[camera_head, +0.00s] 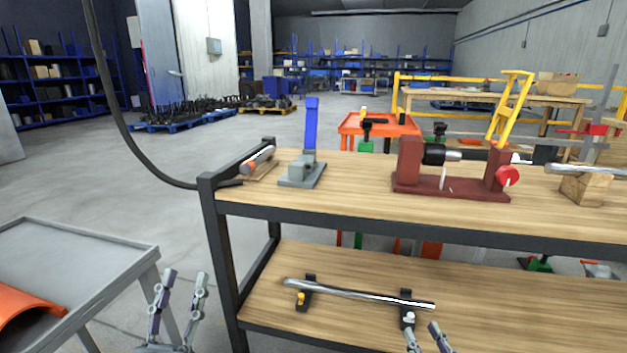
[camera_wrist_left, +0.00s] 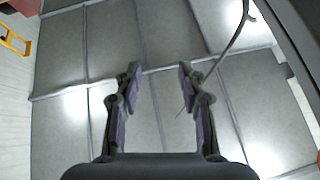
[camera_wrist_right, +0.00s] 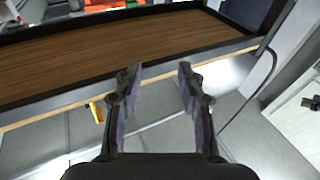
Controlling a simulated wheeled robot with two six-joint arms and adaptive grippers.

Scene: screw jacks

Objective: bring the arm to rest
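My left gripper (camera_head: 181,298) is in the lower left of the head view, between the grey cart and the workbench. Its fingers are apart and nothing is between them, as the left wrist view (camera_wrist_left: 157,85) also shows. My right gripper (camera_head: 424,337) shows at the bottom edge of the head view, in front of the bench's lower shelf, with only its fingertips visible. In the right wrist view (camera_wrist_right: 158,85) its fingers are apart and empty, with a wooden shelf surface beyond them.
The workbench (camera_head: 370,170) holds a dark red screw-jack fixture (camera_head: 450,185), a grey block with a blue lever (camera_head: 302,170) and a wooden block (camera_head: 583,188). A metal rod (camera_head: 360,293) rests on black stands on its lower shelf (camera_head: 500,318). A grey cart (camera_head: 110,245) stands at left.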

